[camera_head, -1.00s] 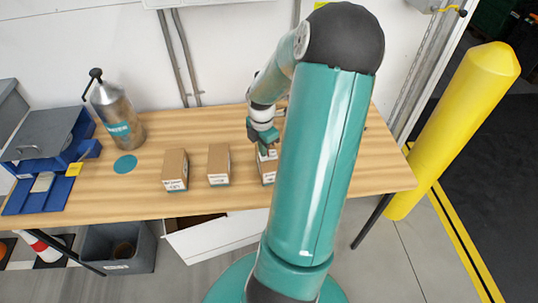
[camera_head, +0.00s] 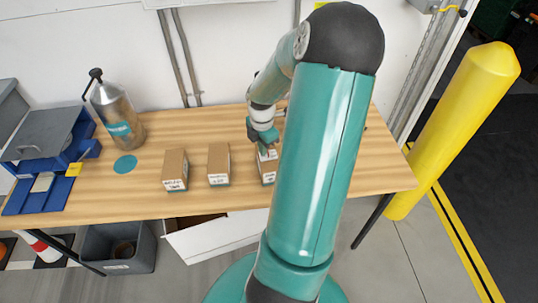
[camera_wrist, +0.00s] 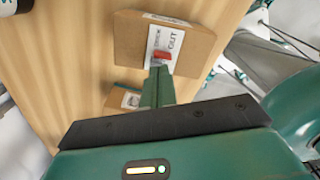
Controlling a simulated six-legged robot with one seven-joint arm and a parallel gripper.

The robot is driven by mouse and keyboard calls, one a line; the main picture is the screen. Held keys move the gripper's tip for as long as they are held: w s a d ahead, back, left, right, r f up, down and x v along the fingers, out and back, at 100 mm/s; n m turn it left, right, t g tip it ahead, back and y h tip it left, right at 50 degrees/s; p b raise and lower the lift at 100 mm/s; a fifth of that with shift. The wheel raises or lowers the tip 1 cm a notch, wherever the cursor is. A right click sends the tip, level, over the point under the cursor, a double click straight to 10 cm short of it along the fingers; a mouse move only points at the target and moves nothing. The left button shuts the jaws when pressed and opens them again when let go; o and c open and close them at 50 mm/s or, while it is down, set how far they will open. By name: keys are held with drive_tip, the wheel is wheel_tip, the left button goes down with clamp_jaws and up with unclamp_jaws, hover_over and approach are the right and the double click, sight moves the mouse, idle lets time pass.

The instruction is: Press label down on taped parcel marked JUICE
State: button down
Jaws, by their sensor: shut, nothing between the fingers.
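Three brown cardboard parcels stand in a row on the wooden table: a left one (camera_head: 175,169), a middle one (camera_head: 218,165) and a right one (camera_head: 267,168). Their front labels are too small to read in the head view. My gripper (camera_head: 266,147) is shut and empty, close over the right parcel. In the wrist view my gripper (camera_wrist: 158,86) points at a parcel (camera_wrist: 195,50) with a white label (camera_wrist: 165,44) ending in "OUT". A small red piece (camera_wrist: 162,56) shows on the label by the fingertips; I cannot tell whether they touch. I cannot make out JUICE.
A metal bottle (camera_head: 117,115) and a teal disc (camera_head: 125,166) are at the left of the table. A blue tray (camera_head: 38,195) lies at the left end. A yellow post (camera_head: 455,130) stands beyond the right end.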

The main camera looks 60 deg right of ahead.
drive_tip(key=shift+f, duration=0.85)
idle(0.7)
drive_tip(key=shift+r, duration=3.55)
